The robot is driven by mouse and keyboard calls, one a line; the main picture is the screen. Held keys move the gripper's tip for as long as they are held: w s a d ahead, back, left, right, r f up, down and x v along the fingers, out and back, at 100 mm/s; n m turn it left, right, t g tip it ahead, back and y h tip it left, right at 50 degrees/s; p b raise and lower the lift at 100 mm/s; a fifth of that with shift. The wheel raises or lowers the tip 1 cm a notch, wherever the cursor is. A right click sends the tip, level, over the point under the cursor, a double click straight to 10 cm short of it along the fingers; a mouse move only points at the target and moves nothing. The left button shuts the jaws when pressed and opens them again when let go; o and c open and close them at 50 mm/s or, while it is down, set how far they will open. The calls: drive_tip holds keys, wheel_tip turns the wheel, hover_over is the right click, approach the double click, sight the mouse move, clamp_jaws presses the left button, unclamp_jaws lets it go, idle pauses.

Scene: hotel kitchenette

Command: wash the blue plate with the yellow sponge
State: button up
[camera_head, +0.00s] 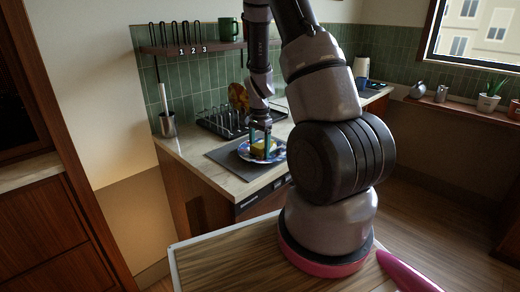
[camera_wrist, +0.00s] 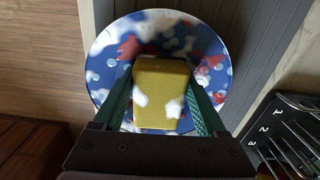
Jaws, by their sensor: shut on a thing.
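The blue plate (camera_head: 273,156) lies on a grey mat on the counter. In the wrist view the plate (camera_wrist: 104,66) shows red patches, white foam-like patches and pale round spots. The yellow sponge (camera_head: 263,147) is over the plate's middle; in the wrist view the sponge (camera_wrist: 160,92) carries white patches. My gripper (camera_head: 260,138) points down over the plate, its green fingers on either side of the sponge. In the wrist view my gripper (camera_wrist: 160,108) is shut on the sponge. The sponge's underside is hidden, so I cannot tell whether it touches the plate.
A black dish rack (camera_head: 215,122) stands behind the mat (camera_head: 222,154); it also shows in the wrist view (camera_wrist: 285,135). A metal holder (camera_head: 168,125) stands at the counter's back left. A wall shelf (camera_head: 190,47) holds a numbered rack and a green mug (camera_head: 228,29).

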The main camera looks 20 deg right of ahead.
drive_tip(key=shift+s+d+r, duration=0.1)
drive_tip(key=shift+s+d, duration=0.25)
drive_tip(key=shift+s, duration=0.5)
drive_tip(key=shift+s+d, duration=0.3)
drive_tip(key=shift+s, duration=0.5)
drive_tip(key=shift+w+a, duration=0.25)
drive_tip(key=shift+w, duration=0.4)
drive_tip(key=shift+w+a, duration=0.25)
drive_tip(key=shift+w, duration=0.4)
drive_tip(key=shift+w+a, duration=0.25)
drive_tip(key=shift+w, duration=0.4)
drive_tip(key=shift+s+d+f, duration=0.1)
drive_tip(key=shift+s+d, duration=0.15)
drive_tip(key=shift+s, duration=0.45)
drive_tip(key=shift+s+d+f, duration=0.1)
drive_tip(key=shift+s+d, duration=0.15)
drive_tip(key=shift+s, duration=0.45)
drive_tip(key=shift+s+d+f, duration=0.1)
drive_tip(key=shift+s+d, duration=0.15)
drive_tip(key=shift+s, duration=0.45)
drive_tip(key=shift+r, duration=0.1)
wheel_tip(320, 180, up, 9)
drive_tip(key=shift+w+f, duration=0.15)
drive_tip(key=shift+f, duration=0.05)
